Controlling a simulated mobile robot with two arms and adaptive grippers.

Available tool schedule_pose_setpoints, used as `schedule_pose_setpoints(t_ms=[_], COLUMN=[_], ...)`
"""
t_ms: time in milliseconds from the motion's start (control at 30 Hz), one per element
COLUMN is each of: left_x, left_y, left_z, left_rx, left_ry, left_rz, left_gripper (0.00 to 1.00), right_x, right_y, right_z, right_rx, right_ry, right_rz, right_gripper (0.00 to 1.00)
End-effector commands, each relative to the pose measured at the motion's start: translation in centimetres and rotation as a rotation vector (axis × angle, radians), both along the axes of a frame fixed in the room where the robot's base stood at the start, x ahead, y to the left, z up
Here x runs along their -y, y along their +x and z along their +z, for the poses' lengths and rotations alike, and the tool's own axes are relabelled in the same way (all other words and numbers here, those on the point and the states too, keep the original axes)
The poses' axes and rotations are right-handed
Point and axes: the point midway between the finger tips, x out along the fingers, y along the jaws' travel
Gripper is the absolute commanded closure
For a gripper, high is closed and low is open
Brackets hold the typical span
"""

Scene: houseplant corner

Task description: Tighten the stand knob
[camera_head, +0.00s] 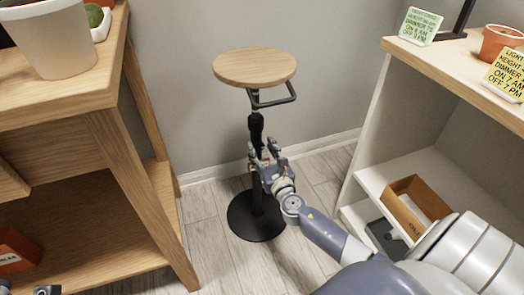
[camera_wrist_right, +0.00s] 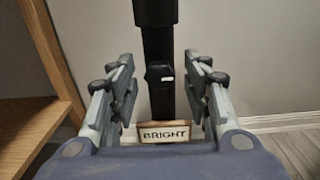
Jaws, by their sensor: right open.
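The stand has a round wooden top (camera_head: 254,66), a black post (camera_head: 256,130) and a round black base (camera_head: 256,219). In the right wrist view, a black block with a small white mark, which looks like the knob (camera_wrist_right: 159,76), sits on the post (camera_wrist_right: 157,45). My right gripper (camera_head: 263,150) is open, with its fingers on either side of the post; it also shows in the right wrist view (camera_wrist_right: 160,85). I see no contact. In the head view the gripper hides the knob. My left gripper (camera_head: 26,289) shows only its parted fingertips at the bottom left edge.
A wooden bench (camera_head: 135,165) with a white pot (camera_head: 50,40) stands left. A white shelf unit (camera_head: 372,165) stands right, with a cardboard box (camera_head: 405,196), signs and a terracotta pot (camera_head: 499,43) on it. A "BRIGHT" sign (camera_wrist_right: 163,132) shows low between the fingers.

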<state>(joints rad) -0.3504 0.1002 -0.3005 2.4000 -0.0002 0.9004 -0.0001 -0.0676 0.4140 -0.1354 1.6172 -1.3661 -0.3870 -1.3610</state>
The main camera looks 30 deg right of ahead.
Motion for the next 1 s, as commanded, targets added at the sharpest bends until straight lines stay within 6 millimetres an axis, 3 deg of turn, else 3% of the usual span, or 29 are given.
schedule_pose_setpoints(t_ms=[300,500,1000], left_x=[0.02,0.02,0.03], left_y=[0.02,0.02,0.11], left_z=[-0.05,-0.06,-0.53], left_rx=[-0.001,-0.001,-0.004], left_ry=[0.0,0.0,0.001], left_rz=[0.0,-0.001,0.0], left_gripper=[0.6,0.6,0.6], right_x=[0.03,0.03,0.01], right_y=[0.22,0.2,0.19], right_z=[-0.01,-0.01,-0.09], right_rx=[-0.001,0.0,0.023], right_ry=[0.001,0.001,0.094], right_rz=[0.0,0.0,0.001], right_gripper=[0.58,1.0,1.0])
